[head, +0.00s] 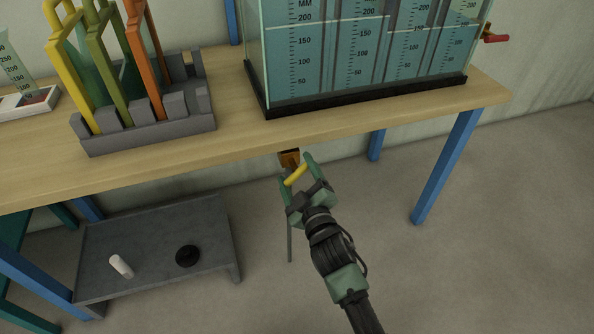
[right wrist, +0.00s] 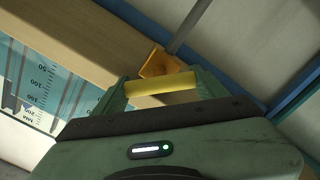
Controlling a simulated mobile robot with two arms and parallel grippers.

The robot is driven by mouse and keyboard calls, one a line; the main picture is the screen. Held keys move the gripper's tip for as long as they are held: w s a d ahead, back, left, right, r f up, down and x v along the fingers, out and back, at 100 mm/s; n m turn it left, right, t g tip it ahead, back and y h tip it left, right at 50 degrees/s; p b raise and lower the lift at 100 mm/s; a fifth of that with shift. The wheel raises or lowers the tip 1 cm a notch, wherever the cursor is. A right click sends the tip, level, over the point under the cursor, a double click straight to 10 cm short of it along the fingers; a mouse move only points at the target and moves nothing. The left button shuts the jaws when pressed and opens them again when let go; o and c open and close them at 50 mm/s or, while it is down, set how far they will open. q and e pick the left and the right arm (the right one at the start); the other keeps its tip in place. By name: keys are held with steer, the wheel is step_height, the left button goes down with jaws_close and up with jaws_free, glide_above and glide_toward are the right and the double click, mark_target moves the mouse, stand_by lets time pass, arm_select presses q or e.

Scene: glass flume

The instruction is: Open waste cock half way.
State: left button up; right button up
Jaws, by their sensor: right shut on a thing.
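The waste cock's yellow lever (head: 296,175) is below the front edge of the table, next to an orange-brown valve body (head: 289,157). In the right wrist view the lever (right wrist: 161,86) lies across between the fingers, with the orange body (right wrist: 160,63) just beyond it. My right gripper (head: 297,174) is shut on the yellow lever; it also shows in the right wrist view (right wrist: 160,88). A thin grey pipe (head: 290,243) hangs down below the valve. How far the cock is turned cannot be told. My left gripper is not in view.
The glass flume (head: 362,102) with scales stands on the wooden table (head: 236,137). A grey rack (head: 150,139) holds coloured frames. A low grey shelf (head: 155,230) bears a white cylinder (head: 121,266) and a black disc (head: 187,256). The floor at right is clear around a blue leg (head: 445,168).

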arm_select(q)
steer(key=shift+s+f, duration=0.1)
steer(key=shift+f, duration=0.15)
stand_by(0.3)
arm_select(e)
steer(key=o, duration=1.4)
steer(key=shift+s, duration=0.25)
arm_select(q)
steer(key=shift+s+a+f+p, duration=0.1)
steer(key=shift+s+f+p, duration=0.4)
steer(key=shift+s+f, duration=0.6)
arm_select(e)
steer(key=v, duration=0.7)
steer(key=shift+s+d, duration=0.1)
